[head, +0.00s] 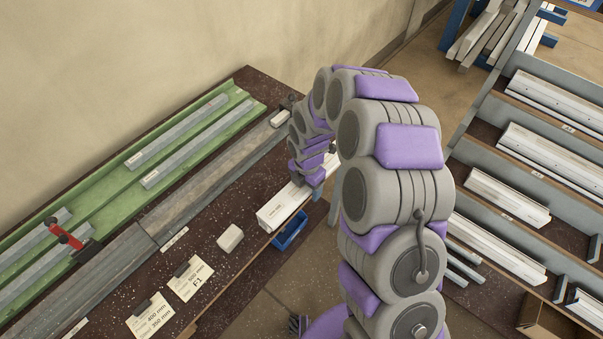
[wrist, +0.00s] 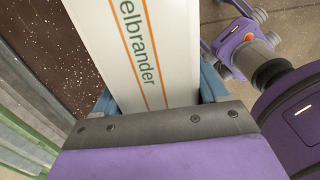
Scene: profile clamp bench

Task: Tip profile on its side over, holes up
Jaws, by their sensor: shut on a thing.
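A white profile (head: 281,208) lies along the front edge of the dark speckled bench, beside a blue bin. In the wrist view the white profile (wrist: 128,45) shows a face with orange stripes and lettering ending in "elbrander". No holes are visible on that face. My gripper (head: 311,178) is over the far part of the profile in the head view, partly hidden by my arm. In the wrist view my gripper (wrist: 160,92) is shut on the profile, with blue finger parts on both sides of it. The underside of the profile is hidden.
A blue bin (head: 290,231) is at the bench's front edge. A small white block (head: 230,238) and label cards (head: 190,280) lie nearby. A green fixture (head: 110,197) with grey bars and a red clamp (head: 66,236) runs along the back. Racks with white profiles (head: 506,197) stand right.

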